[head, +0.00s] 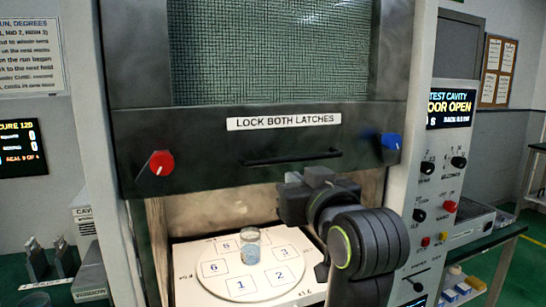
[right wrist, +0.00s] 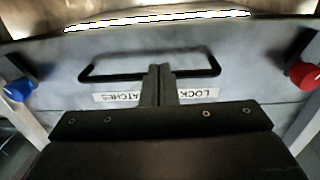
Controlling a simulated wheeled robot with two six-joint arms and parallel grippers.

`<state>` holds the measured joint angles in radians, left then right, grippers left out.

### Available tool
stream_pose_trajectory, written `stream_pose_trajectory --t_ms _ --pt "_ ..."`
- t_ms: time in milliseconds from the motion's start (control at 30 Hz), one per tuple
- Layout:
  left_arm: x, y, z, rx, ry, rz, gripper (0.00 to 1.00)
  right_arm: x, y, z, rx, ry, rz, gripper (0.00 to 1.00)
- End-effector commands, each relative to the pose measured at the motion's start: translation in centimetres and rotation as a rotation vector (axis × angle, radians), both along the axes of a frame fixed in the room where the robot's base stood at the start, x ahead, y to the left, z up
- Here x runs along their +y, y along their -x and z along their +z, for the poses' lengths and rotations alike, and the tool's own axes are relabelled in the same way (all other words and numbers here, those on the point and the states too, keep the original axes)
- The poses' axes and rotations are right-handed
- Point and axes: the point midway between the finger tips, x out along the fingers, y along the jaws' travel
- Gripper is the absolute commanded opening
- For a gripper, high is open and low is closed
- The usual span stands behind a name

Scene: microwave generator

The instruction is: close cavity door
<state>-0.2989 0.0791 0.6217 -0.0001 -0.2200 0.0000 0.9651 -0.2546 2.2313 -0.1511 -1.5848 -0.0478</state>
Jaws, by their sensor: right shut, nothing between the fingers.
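The cavity door (head: 205,137) is a dark panel with a mesh window, raised above the open cavity. A black bar handle (head: 290,158) runs across its lower part, with a red latch knob (head: 161,162) at left and a blue one (head: 391,142) at right. My right gripper (head: 287,183) is below the handle's right half, its fingers shut and empty. In the right wrist view the shut fingers (right wrist: 158,75) overlap the handle (right wrist: 110,66); I cannot tell whether they touch it. My left gripper is out of view.
Inside the cavity a glass jar (head: 250,245) stands on a white numbered turntable (head: 222,285). A control panel (head: 440,215) with knobs stands at right, its screen (head: 451,103) reading door open. A bench with bins (head: 470,285) lies farther right.

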Motion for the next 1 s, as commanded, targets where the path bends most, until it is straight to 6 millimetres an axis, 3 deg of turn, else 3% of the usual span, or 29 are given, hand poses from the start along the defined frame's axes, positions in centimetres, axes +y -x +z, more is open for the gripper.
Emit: stream_pose_trajectory --t_ms 33,100,233,333,467,933,1000 --pt "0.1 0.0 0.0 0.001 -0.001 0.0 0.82 0.4 1.9 2.4 -0.051 -0.014 0.018 0.0" --pt "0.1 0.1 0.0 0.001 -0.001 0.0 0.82 0.7 3.7 4.4 -0.094 -0.025 0.035 0.0" --pt "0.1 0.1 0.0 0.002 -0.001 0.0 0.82 1.0 5.7 6.3 -0.138 -0.037 0.053 0.0" --pt "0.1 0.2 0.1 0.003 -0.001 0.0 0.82 1.1 5.9 6.7 -0.144 -0.039 0.057 0.0" --pt "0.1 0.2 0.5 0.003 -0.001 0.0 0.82 1.5 4.6 6.9 -0.142 -0.037 0.055 0.0" --pt "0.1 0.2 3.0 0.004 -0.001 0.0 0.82 4.1 -3.7 8.2 -0.14 -0.037 0.055 0.0" --pt "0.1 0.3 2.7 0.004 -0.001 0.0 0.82 4.1 -3.3 6.7 -0.139 -0.042 0.058 0.0"
